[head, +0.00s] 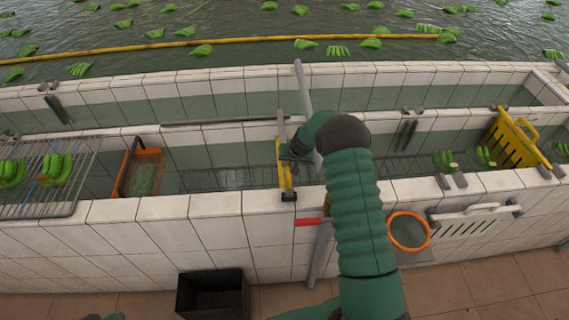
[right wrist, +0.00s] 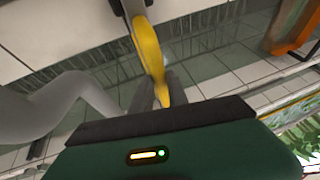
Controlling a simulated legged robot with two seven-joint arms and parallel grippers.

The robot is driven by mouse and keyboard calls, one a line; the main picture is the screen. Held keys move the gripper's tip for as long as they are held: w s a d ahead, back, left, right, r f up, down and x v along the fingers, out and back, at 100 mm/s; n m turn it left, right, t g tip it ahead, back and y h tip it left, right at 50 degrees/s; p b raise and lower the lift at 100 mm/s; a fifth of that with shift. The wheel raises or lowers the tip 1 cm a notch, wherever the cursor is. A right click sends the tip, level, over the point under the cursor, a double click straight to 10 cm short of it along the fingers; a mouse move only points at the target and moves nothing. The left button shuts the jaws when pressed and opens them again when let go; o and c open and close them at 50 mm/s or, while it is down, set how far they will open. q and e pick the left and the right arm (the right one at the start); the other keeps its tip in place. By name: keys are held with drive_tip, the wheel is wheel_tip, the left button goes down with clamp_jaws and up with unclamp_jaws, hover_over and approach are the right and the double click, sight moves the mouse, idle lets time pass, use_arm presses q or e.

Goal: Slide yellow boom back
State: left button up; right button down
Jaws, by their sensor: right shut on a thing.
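A yellow boom (head: 284,168) lies across the narrow water channel between the two tiled walls, with a black end piece resting at the near wall. My right gripper (head: 290,153) reaches over the near wall and is shut on the boom. In the right wrist view the yellow boom (right wrist: 148,50) runs up from between the grey fingers (right wrist: 168,92) to a dark bracket. The fingertips are partly hidden by the gripper body. My left gripper does not show clearly in the head view.
A wire rack with bananas (head: 45,172) and an orange basket (head: 143,172) stand left of the boom; a yellow crate (head: 512,140) is at the right. A grey pole (head: 303,90) stands close by my right gripper. A black bin (head: 212,293) is on the floor. A long yellow float line (head: 130,47) crosses the far pool.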

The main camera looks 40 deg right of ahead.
drive_tip(key=c, duration=1.4)
unclamp_jaws()
drive_tip(key=shift+s+d, duration=0.1)
drive_tip(key=shift+d, duration=0.15)
drive_tip(key=shift+c, duration=0.2)
drive_tip(key=shift+o, duration=0.7)
drive_tip(key=shift+s+d, duration=0.1)
drive_tip(key=shift+r, duration=0.2)
drive_tip(key=b+v, duration=0.4)
drive_tip(key=v, duration=1.2)
drive_tip(key=shift+b, duration=0.3)
drive_tip(key=shift+s+d+r, duration=0.1)
drive_tip(key=shift+d, duration=0.05)
